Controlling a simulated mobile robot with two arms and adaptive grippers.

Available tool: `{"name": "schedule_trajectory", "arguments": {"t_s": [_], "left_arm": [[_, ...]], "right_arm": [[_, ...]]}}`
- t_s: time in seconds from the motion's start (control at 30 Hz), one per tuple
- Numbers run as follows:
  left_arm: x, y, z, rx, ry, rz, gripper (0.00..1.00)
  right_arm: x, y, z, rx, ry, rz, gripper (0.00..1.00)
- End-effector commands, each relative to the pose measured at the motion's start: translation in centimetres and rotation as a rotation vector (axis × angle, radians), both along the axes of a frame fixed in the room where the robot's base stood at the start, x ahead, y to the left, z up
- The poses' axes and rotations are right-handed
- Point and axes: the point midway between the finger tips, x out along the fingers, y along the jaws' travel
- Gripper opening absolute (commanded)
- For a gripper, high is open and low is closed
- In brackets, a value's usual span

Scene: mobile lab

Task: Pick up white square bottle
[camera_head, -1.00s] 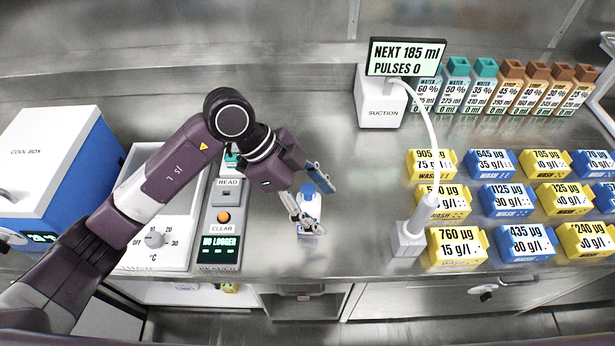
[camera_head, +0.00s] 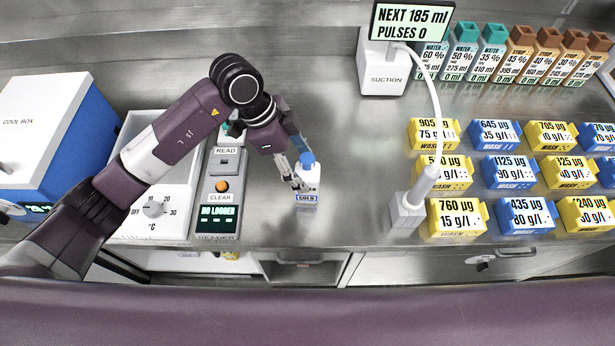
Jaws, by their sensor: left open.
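A white square bottle (camera_head: 308,184) with a blue cap and a label reading COLD stands upright on the steel bench, near its front edge. My left gripper (camera_head: 299,172) is right at the bottle, on its left and far side. Its fingers are apart and partly overlap the bottle in the picture. I cannot tell whether they touch it. My right gripper is not in view.
Left of the bottle are a reader panel (camera_head: 221,188) and a heater with a dial (camera_head: 154,208). A cool box (camera_head: 40,125) stands far left. Right are a suction unit (camera_head: 383,78) with a hose, a white wand holder (camera_head: 406,212) and rows of yellow and blue blocks. Bare bench lies between.

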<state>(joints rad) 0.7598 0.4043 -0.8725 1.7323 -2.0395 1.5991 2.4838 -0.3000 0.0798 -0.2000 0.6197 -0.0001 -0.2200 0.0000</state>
Motion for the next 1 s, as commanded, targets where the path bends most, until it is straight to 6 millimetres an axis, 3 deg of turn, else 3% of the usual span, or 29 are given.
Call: {"name": "schedule_trajectory", "arguments": {"t_s": [0.23, 0.57, 1.0], "left_arm": [[0.3, -1.1, -3.3, 0.0, 0.003, -0.001, 0.62], [0.4, -1.3, -4.1, 0.0, 0.0, -0.002, 0.61], [0.4, -1.3, -4.1, 0.0, 0.001, -0.001, 0.12]], "right_arm": [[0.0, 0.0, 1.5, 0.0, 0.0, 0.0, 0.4], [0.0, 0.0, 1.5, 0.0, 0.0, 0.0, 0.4], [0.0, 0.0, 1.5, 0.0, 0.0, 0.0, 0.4]]}}
